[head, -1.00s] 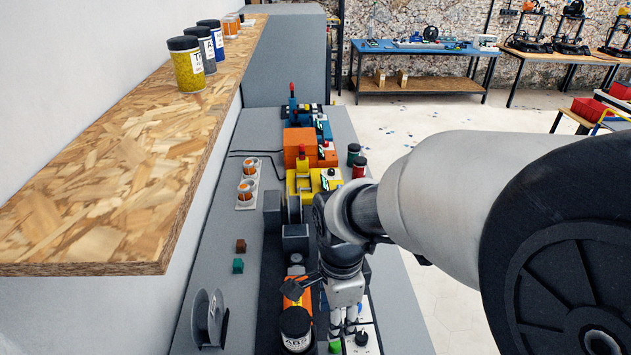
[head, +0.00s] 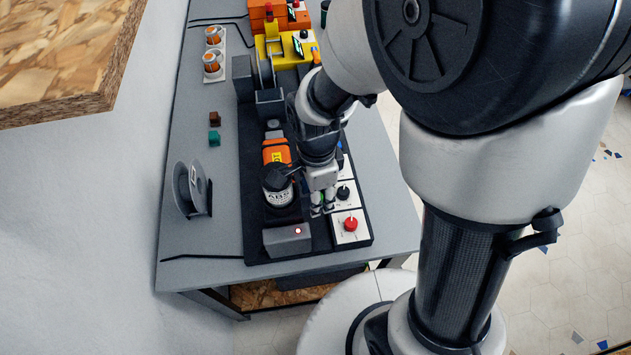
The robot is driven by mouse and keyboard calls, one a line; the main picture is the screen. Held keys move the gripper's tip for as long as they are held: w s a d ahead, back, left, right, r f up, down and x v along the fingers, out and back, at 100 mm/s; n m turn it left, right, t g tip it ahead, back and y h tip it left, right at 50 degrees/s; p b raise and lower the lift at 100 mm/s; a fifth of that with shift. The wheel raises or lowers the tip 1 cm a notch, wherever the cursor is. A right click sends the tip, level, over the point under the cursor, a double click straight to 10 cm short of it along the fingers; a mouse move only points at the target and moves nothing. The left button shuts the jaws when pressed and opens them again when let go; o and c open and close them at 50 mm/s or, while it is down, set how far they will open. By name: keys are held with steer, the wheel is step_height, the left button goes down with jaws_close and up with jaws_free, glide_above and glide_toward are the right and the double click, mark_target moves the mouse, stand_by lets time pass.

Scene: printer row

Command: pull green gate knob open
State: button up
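My gripper (head: 322,205) points down at the right side of the black-lidded ABS jar (head: 278,198), above the dark base plate (head: 228,230) of the nearest station. Small bits of green show at its fingertips; they fit the green gate knob (head: 317,212), which is mostly hidden by the fingers. The fingers are small in the head view, and I cannot tell whether they are closed on the knob or only around it. The gate itself cannot be made out.
A black knob (head: 343,193) and a red knob (head: 351,224) stand on white panels close to the gripper's right. A grey box (head: 288,240) with a lit button sits in front. An orange block (head: 276,152) is behind the jar. A spool (head: 192,190) stands left on open bench.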

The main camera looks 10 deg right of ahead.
jaws_close()
stand_by(0.3)
stand_by(0.3)
